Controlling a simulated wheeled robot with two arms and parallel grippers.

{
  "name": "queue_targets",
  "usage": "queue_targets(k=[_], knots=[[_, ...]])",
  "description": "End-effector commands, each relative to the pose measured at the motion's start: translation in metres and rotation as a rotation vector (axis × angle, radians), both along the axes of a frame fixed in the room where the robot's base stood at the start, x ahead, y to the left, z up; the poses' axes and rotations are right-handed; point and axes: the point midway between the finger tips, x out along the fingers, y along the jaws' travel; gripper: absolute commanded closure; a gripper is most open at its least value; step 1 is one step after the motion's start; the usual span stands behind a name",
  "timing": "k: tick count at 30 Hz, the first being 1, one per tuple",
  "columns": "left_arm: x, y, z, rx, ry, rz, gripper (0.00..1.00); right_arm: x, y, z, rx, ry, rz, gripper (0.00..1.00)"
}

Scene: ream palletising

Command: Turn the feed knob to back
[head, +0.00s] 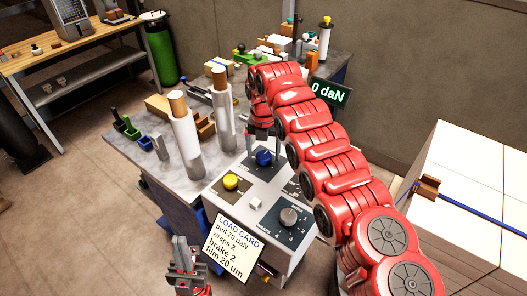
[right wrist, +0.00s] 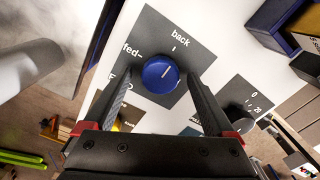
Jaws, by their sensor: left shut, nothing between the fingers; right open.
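The blue feed knob (head: 264,158) stands on a dark plate on the white machine panel. In the right wrist view the knob (right wrist: 161,73) lies between the two fingers of my right gripper (right wrist: 158,80), which is open with a gap on each side. The word "back" (right wrist: 180,37) is printed above the knob with a tick below it; "fed" is at the left. The knob's white mark points up and to the right, roughly toward the back side. In the head view my right gripper (head: 263,136) is over the knob. My left gripper (head: 186,250) is shut and empty, low in front of the panel.
A yellow knob (head: 230,181) and a grey dial (head: 289,216) are on the same panel, with a load card (head: 234,245) at its front. Two upright rolls (head: 185,135) stand left of the panel. A white ream stack (head: 475,195) is at the right.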

Motion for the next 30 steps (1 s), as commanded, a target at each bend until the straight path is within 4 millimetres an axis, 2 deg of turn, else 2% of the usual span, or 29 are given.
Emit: queue_targets(k=[5,8,10,14,16,24,30], knots=[[0.0,0.0,-0.001,0.0,0.0,0.0,1.0,0.0,0.0,0.003,-0.001,0.0,0.0,0.11],[0.0,0.0,-0.003,0.0,0.0,0.0,1.0,0.0,0.001,0.015,-0.001,0.0,0.001,0.11],[0.0,0.0,-0.006,0.0,0.0,0.0,1.0,0.0,0.001,0.03,0.002,-0.003,0.0,0.11],[0.0,0.0,0.01,0.0,0.0,0.0,1.0,0.0,0.003,0.06,0.001,-0.002,0.002,0.11],[0.0,0.0,0.029,0.0,0.0,0.0,1.0,-0.001,-0.001,0.082,-0.001,0.002,-0.001,0.11],[0.0,0.0,0.084,0.0,0.0,0.0,1.0,0.0,0.0,0.137,-0.001,0.0,0.0,0.11],[0.0,0.0,0.111,0.0,0.0,0.0,1.0,0.0,0.0,0.164,0.0,0.001,0.0,0.11]])
